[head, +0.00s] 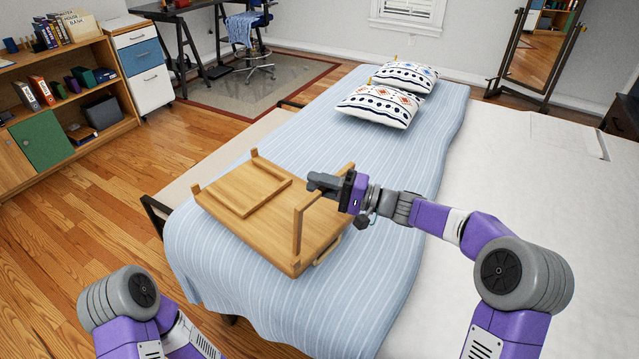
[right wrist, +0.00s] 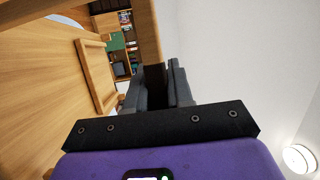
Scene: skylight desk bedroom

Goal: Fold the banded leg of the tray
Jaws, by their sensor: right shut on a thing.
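The wooden tray (head: 235,232) lies upside down on the bed, its underside up. One leg frame (head: 268,198) lies flat against the underside at the left; it also shows in the right wrist view (right wrist: 98,75). The other leg frame (head: 298,233) stands up at the tray's right side. I cannot make out a band on either leg. My right gripper (head: 318,184) is shut on the top bar of the standing leg, and partly hides it. In the right wrist view the wooden bar (right wrist: 146,35) runs into the jaws (right wrist: 158,85). My left gripper is out of view.
The bed's striped blue cover (head: 345,315) surrounds the tray, with two patterned pillows (head: 375,106) at the far end. A white bed surface (head: 530,160) lies to the right. A bookshelf (head: 60,95) and drawers (head: 145,72) stand far left. Wooden floor is open at the left.

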